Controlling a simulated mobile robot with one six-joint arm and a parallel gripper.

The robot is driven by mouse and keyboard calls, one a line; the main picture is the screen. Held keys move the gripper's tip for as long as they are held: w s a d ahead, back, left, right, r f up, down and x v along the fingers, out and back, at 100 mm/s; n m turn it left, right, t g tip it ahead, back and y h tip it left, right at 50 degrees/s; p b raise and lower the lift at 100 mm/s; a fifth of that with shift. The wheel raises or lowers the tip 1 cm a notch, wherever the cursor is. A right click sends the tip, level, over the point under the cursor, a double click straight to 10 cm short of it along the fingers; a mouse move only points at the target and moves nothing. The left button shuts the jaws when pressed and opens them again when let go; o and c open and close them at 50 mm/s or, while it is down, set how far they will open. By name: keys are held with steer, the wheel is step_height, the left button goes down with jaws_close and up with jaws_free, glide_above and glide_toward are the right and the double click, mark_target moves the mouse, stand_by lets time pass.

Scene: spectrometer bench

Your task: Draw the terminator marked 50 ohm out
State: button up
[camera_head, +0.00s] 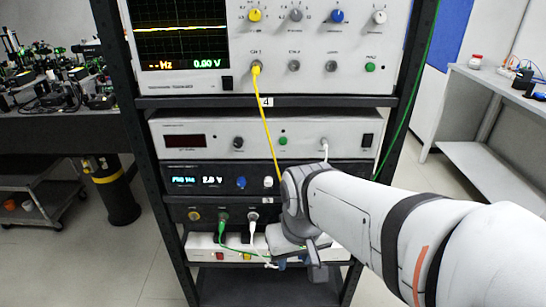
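I cannot pick out a terminator marked 50 ohm; the markings are too small to read. The oscilloscope (270,35) at the top of the rack has a row of sockets, with a yellow plug (256,69) in the left one. My gripper (318,268) is low in front of the rack, before the right part of the lower units. My wrist and gripper hide part of those units. Whether the fingers are open or hold anything cannot be told.
A yellow cable (267,125) hangs from the oscilloscope down behind my wrist. White and green cables (223,236) hang at the lower black panel (180,214) above a white power strip (202,241). The rack's dark posts (403,100) flank the units. A bench (485,85) stands right.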

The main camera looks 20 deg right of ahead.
steer(key=shift+o, duration=0.7)
steer(key=shift+a, duration=0.1)
steer(key=shift+o, duration=0.4)
steer(key=w+d+r+m+t+h+p, duration=0.1)
steer(key=w+d+m+h+p, duration=0.1)
steer(key=w+d, duration=0.5)
steer(key=shift+w+d+r+t+h+p, duration=0.35)
steer(key=shift+d+h+p, duration=0.35)
steer(key=shift+d+p, duration=0.4)
steer(key=w+d+f+m+t+y+p, duration=0.1)
steer(key=w+d+f+t+p, duration=0.2)
steer(key=w+d+p, duration=0.35)
steer(key=w+f+y+b, duration=0.1)
steer(key=f, duration=0.2)
steer(key=w+a+f+g+y+b, duration=0.1)
steer(key=f+b, duration=0.1)
steer(key=f, duration=0.2)
steer(key=w+f+y+b, duration=0.1)
steer(key=w+f, duration=0.1)
steer(key=f, duration=0.2)
steer(key=shift+a+m+g, duration=0.3)
steer(key=shift+m+g, duration=0.05)
steer(key=shift+m, duration=0.05)
steer(key=shift+w+f+b, duration=0.3)
steer(key=shift+f+b, duration=0.05)
steer(key=shift+b, duration=0.1)
